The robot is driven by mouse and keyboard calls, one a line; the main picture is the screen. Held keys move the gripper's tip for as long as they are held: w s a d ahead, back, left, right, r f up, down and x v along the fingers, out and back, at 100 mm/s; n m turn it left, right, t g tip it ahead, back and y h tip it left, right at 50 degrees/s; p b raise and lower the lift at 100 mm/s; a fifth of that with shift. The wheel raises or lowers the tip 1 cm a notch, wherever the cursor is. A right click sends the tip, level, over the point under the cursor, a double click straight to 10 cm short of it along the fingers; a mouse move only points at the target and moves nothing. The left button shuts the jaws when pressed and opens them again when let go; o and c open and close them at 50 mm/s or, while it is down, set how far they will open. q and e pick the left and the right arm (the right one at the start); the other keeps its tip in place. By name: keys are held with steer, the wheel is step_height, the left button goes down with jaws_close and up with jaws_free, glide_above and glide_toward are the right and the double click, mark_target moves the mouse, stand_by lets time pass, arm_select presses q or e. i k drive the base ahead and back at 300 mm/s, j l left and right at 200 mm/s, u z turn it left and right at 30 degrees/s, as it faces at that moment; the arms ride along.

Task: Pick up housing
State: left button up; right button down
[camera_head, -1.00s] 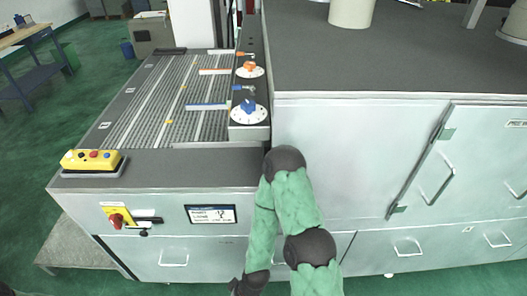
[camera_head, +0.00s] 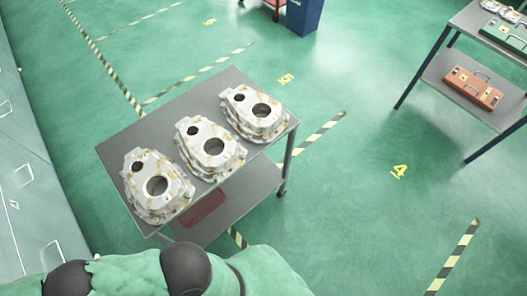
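Three silver cast housings with brownish stains and round bores lie in a row on a grey table. The near housing (camera_head: 157,186) is at the table's lower left, the middle housing (camera_head: 211,149) is at the centre, and the far housing (camera_head: 254,112) is near the right edge. They sit apart or nearly touching; the small gaps are hard to judge. A green arm of mine with black joints crosses the bottom of the view, in front of the table. Neither of my grippers shows.
The grey table (camera_head: 128,146) has a lower shelf with a red item (camera_head: 205,210). A blue bin (camera_head: 304,14) stands at the back. A second table (camera_head: 452,75) at right holds toolboxes. Grey cabinets (camera_head: 27,185) stand at left. Green floor right of the table is free.

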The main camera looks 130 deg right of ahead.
mark_target(239, 106)
steer(key=z, duration=3.95)
